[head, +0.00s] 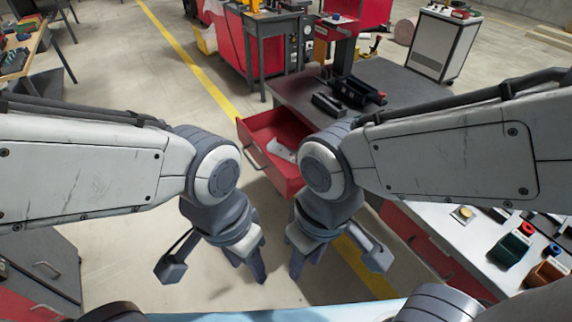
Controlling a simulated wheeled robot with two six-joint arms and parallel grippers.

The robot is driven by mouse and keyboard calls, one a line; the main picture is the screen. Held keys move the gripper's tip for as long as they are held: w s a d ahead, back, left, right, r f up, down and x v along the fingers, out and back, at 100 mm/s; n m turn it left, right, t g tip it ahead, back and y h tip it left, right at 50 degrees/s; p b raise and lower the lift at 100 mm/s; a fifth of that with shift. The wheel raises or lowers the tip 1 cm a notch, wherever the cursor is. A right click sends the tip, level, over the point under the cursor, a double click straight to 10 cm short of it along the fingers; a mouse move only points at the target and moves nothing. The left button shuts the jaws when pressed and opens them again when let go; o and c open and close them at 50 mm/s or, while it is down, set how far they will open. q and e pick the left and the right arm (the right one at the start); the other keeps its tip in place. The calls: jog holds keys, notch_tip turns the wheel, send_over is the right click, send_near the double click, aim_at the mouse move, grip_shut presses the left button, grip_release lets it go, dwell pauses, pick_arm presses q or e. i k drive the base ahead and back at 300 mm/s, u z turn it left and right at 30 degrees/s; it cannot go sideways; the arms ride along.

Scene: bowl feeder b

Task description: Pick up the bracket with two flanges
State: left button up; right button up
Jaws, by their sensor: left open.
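A pale grey metal part (283,150) lies in the open red drawer (262,131) in the middle of the head view. It may be the bracket, but it is small and partly hidden by my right arm, so I cannot make out two flanges. My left gripper (250,266) is open and empty and points down, in front of the drawer and apart from it. My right gripper (305,260) hangs beside it to the right, also pointing down, with nothing seen in it. I cannot tell how far its fingers are apart.
The dark workbench (400,85) above the drawer carries a black fixture (355,92). At the right, a light panel (440,225) holds buttons and coloured bins. A grey cabinet (52,262) stands at lower left. Bare floor lies left of the drawer.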

aim_at(273, 148)
jog(key=u, duration=0.3)
jog(key=i, duration=1.35)
jog(key=z, duration=0.55)
